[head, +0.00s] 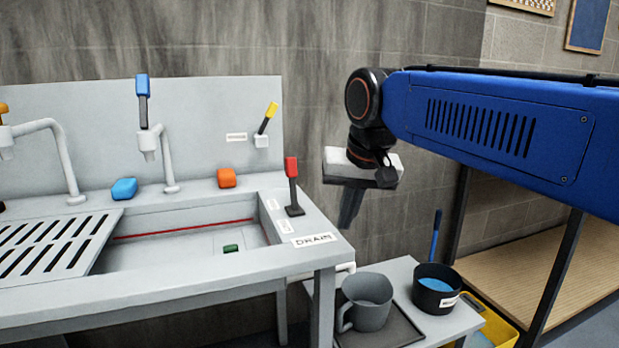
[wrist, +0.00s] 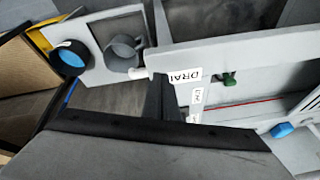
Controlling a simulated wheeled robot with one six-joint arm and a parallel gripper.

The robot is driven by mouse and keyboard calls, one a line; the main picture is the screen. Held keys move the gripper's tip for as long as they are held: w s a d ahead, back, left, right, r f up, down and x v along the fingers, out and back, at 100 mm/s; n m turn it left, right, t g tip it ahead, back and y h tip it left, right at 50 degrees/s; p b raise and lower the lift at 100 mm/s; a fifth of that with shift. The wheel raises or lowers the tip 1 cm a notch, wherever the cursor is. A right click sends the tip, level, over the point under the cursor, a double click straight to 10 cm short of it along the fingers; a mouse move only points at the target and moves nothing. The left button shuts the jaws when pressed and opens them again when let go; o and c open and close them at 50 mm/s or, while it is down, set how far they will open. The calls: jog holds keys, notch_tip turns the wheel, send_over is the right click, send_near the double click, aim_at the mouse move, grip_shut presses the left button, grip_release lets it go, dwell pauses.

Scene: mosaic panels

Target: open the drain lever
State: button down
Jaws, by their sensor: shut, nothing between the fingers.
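The drain lever (head: 292,186) has a black stem and a red tip. It stands nearly upright on the sink's right rim, beside a label (head: 314,240) reading DRAIN and two small labels I cannot read. My gripper (head: 347,222) is shut and empty, pointing down just right of the lever and apart from it. In the wrist view the dark fingers (wrist: 168,102) are near the DRAIN label (wrist: 184,78); I cannot make out the lever there. The sink basin (head: 205,245) has a red line on its wall and a green piece (head: 231,248) on its floor.
A yellow-tipped lever (head: 268,118) and a blue-tipped tap lever (head: 142,90) are at the back. An orange block (head: 226,178) and a blue block (head: 124,189) lie on the rear ledge. A grey mug (head: 366,300) and a black pot (head: 436,288) stand on a lower table at right.

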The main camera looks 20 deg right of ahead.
aim_at(293, 162)
jog(key=w+a+r+m+g, duration=0.1)
jog(key=w+a+r+m, duration=0.1)
jog(key=w+r+m, duration=0.6)
jog(key=w+a+r+m, duration=0.2)
jog(key=w+r+m, duration=0.45)
jog(key=r, duration=0.35)
jog(key=shift+w+f, duration=1.2)
jog(key=shift+f, duration=0.65)
jog(key=shift+w+f, duration=1.15)
jog(key=shift+f, duration=0.65)
jog(key=shift+w+f, duration=1.2)
jog(key=shift+f, duration=0.65)
jog(key=shift+w, duration=0.95)
jog(key=shift+d, duration=0.1)
